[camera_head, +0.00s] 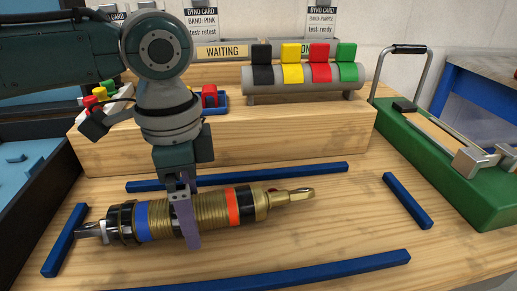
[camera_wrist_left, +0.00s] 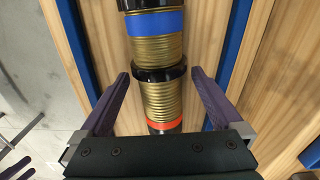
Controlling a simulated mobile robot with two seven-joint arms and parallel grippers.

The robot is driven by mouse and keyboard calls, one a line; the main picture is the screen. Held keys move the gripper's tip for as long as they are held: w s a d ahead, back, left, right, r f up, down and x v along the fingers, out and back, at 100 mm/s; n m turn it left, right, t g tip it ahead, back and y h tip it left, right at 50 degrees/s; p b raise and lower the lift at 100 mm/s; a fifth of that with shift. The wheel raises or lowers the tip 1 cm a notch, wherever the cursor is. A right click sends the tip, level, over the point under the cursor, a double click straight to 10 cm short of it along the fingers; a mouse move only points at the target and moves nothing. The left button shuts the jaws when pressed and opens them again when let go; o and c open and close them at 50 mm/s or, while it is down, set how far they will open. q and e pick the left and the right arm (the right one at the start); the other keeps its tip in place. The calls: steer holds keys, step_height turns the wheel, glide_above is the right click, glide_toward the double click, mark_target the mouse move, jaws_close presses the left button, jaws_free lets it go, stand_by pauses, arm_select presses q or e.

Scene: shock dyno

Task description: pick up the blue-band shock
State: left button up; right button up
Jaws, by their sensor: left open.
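The blue-band shock (camera_head: 214,210) lies on its side on the wooden bench in the head view, with gold coils, a blue band at its left part and an orange-red band further right. In the left wrist view the shock (camera_wrist_left: 158,50) runs up the picture, blue band at the top and red band near the bottom. My left gripper (camera_head: 186,222) is over the middle of the shock, pointing down. In the wrist view my left gripper (camera_wrist_left: 162,85) is open, one finger on each side of the shock, with gaps between.
Blue strips (camera_head: 270,175) frame the shock on the bench. Behind is a wooden step (camera_head: 300,140) with a grey rack (camera_head: 305,92) of black, yellow, red and green blocks. A green tray (camera_head: 455,175) with a metal handle stands at the right.

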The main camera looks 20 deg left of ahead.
arm_select(q)
jaws_close()
stand_by(0.8)
steer(key=shift+w+r, duration=0.1)
